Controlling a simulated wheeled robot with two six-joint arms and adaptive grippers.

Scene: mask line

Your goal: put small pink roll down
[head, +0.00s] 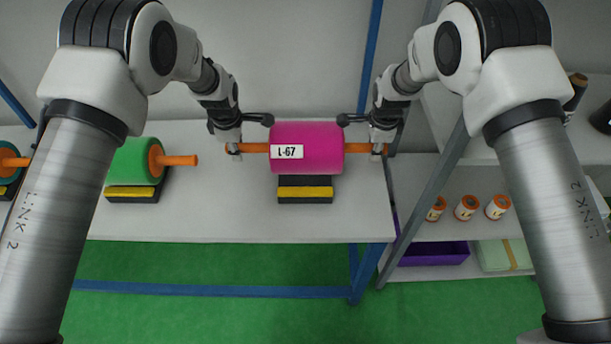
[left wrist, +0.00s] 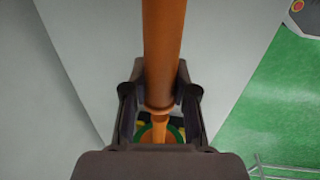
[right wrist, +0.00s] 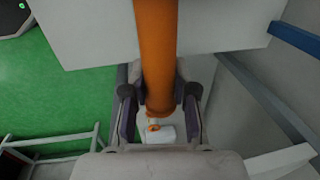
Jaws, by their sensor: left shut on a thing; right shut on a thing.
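The small pink roll (head: 318,150) with the label L-67 is in the middle of the head view. An orange core sticks out at both ends. It is at a black cradle with a yellow stripe (head: 305,192) on the table; I cannot tell whether it touches the cradle. My left gripper (head: 236,150) is shut on the left core end (left wrist: 162,50), also seen in the left wrist view. My right gripper (head: 378,150) is shut on the right core end (right wrist: 155,50), also seen in the right wrist view. The roll looks level.
A green roll (head: 133,162) lies in another cradle on the white table (head: 230,215) to the left. Another roll (head: 10,163) shows at the left edge. A shelf (head: 470,180) on the right holds small orange-capped containers (head: 467,207) and a purple bin (head: 435,254). The table between the cradles is clear.

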